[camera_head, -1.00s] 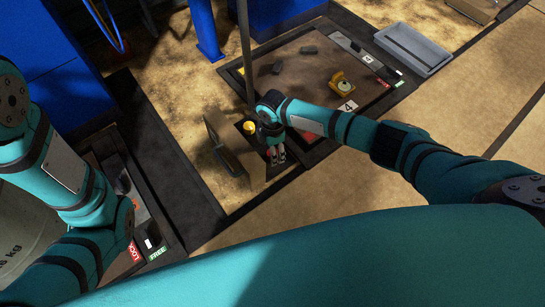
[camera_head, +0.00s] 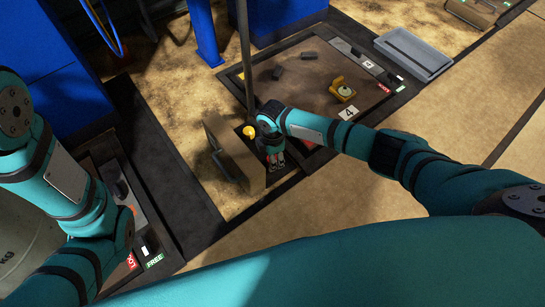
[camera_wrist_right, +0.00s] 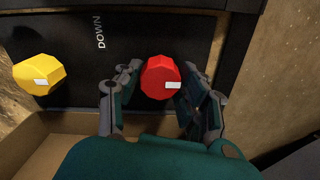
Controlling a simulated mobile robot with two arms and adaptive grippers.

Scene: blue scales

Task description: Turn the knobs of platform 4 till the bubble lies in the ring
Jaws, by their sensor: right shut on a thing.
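Platform 4 (camera_head: 310,90) is a brown plate with a "4" label (camera_head: 350,112) at its front edge. A yellow level (camera_head: 344,90) with a pale round face stands on it; its bubble and ring are too small to make out. My right gripper (camera_head: 276,160) reaches down at the platform's front left corner. In the right wrist view its fingers (camera_wrist_right: 158,75) are shut on a red knob (camera_wrist_right: 160,78) with a white mark. A yellow knob (camera_wrist_right: 38,75), also white-marked, is to its left, apart from the fingers; the head view shows it too (camera_head: 249,131). My left gripper is out of view.
A brown box-like panel (camera_head: 228,150) stands close beside my right gripper. A thin grey post (camera_head: 245,60) rises near the yellow knob. A grey tray (camera_head: 414,53) lies right of the platform.

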